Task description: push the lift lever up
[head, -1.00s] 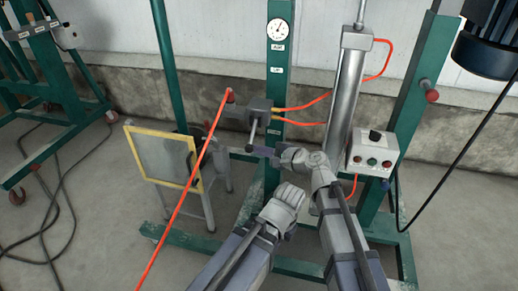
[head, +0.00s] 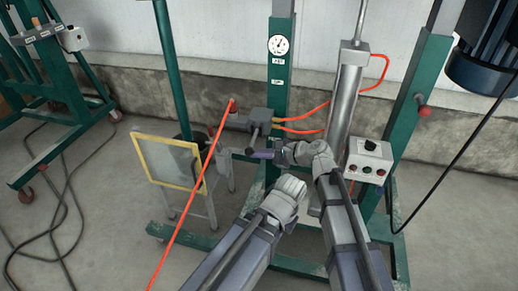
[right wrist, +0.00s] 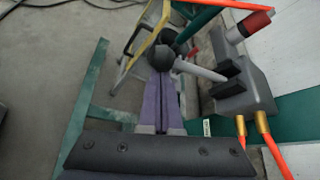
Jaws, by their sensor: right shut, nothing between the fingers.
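The lift lever is a grey rod with a dark ball knob (head: 249,151), hanging down from a grey valve block (head: 264,118) on the green post in the head view. In the right wrist view the ball knob (right wrist: 163,58) sits at the tips of my fingers and the rod runs right to the valve block (right wrist: 245,92). My right gripper (head: 260,154) is shut and empty, its purple fingertips at the knob; I cannot tell whether they touch. The gripper also shows in the right wrist view (right wrist: 163,85). My left forearm shows, but its gripper fingers do not.
Orange hoses (head: 305,118) run from the valve to a silver cylinder (head: 345,95). A control box (head: 369,160) stands right of my right wrist. A yellow-framed panel (head: 168,162) stands left. Another orange hose (head: 190,200) slants across the front. Open floor lies at left.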

